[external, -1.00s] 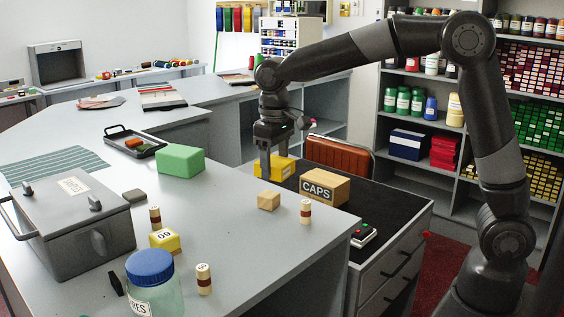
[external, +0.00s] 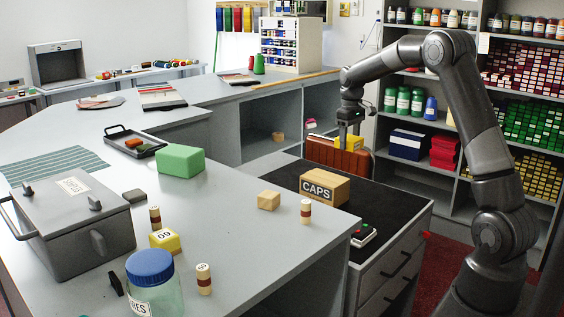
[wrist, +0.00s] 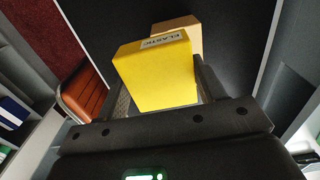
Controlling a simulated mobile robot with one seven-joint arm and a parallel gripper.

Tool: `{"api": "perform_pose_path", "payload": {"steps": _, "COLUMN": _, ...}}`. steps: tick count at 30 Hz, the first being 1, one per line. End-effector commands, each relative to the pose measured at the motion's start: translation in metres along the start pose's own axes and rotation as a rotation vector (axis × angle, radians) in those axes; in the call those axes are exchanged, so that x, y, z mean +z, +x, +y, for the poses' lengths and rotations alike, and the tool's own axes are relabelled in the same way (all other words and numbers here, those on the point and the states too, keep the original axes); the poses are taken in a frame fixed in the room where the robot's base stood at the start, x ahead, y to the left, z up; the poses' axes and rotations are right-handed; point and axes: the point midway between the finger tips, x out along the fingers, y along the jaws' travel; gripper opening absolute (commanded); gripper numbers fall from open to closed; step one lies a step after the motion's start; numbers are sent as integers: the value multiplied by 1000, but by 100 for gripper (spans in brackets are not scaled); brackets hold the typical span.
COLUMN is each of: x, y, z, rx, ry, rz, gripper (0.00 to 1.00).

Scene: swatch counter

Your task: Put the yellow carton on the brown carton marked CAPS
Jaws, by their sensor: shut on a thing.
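The yellow carton (external: 349,143) is held in the jaws of my gripper (external: 350,128), up in the air near the orange-brown chair back. In the wrist view the yellow carton (wrist: 157,75) sits between the two fingers of my gripper (wrist: 160,92) and bears a label that appears to read ELASTIC. The brown carton marked CAPS (external: 325,187) rests on the dark top of the drawer cabinet, below and to the left of the gripper in the external view. In the wrist view the brown carton (wrist: 178,25) shows partly behind the yellow one.
The dark cabinet top (external: 290,178) is clear behind the CAPS carton. A small device with buttons (external: 363,235) lies at its front. A wooden cube (external: 268,200) and a striped spool (external: 305,211) stand on the grey counter to the left. The chair back (external: 338,158) stands behind the cabinet.

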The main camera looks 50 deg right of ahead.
Motion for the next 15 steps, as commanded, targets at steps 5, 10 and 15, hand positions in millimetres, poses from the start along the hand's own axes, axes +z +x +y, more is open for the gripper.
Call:
{"api": "perform_pose_path", "payload": {"steps": 5, "x": 12, "y": 7, "z": 40, "rx": 0, "ry": 19, "rz": 0, "gripper": 40}}
{"api": "perform_pose_path", "payload": {"steps": 10, "x": 7, "y": 16, "z": 41, "rx": -1, "ry": 17, "rz": -2, "gripper": 40}}
{"api": "perform_pose_path", "payload": {"steps": 15, "x": -21, "y": 38, "z": 16, "rx": -1, "ry": 15, "rz": -2, "gripper": 40}}
